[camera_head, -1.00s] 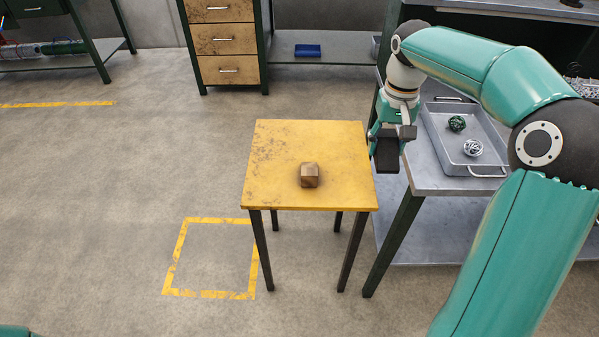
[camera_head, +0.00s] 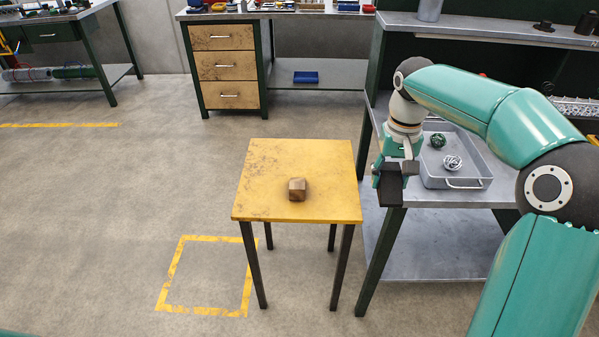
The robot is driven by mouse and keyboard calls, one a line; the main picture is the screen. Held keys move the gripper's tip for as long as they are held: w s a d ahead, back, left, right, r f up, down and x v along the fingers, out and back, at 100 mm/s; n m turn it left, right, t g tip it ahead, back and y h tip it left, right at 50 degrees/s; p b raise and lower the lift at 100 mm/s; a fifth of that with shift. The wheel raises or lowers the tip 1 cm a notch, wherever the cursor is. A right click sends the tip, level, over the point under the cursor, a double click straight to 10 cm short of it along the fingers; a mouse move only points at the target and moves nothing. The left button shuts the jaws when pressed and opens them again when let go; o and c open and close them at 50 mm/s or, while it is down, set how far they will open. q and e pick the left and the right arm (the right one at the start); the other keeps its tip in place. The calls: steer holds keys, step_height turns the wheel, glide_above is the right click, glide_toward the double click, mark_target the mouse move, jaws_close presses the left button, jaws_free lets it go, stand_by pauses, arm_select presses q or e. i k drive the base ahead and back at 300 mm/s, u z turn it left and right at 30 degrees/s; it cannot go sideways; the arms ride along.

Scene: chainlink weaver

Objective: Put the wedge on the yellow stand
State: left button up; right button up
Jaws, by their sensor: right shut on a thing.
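The yellow stand (camera_head: 265,165) is a square-topped table with dark legs, standing at the middle of the view. A small brown block (camera_head: 297,189) with bevelled edges sits on its top, right of centre. My right gripper (camera_head: 391,176) is just right of the stand's right edge, pointing down. It is shut on a dark block (camera_head: 391,192), seemingly the wedge; its shape is hard to make out between the dark fingers. The held block appears apart from the stand. My left gripper is not in view.
A grey workbench (camera_head: 450,197) stands right of the stand, with a grey tray (camera_head: 466,184) holding a green wire ball (camera_head: 438,140) and a white one (camera_head: 452,162). A wooden drawer unit (camera_head: 225,66) is at the back. A yellow floor square (camera_head: 163,275) lies on clear floor.

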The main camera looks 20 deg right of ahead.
mark_target(300, 156)
steer(key=i, duration=1.35)
steer(key=u, duration=0.05)
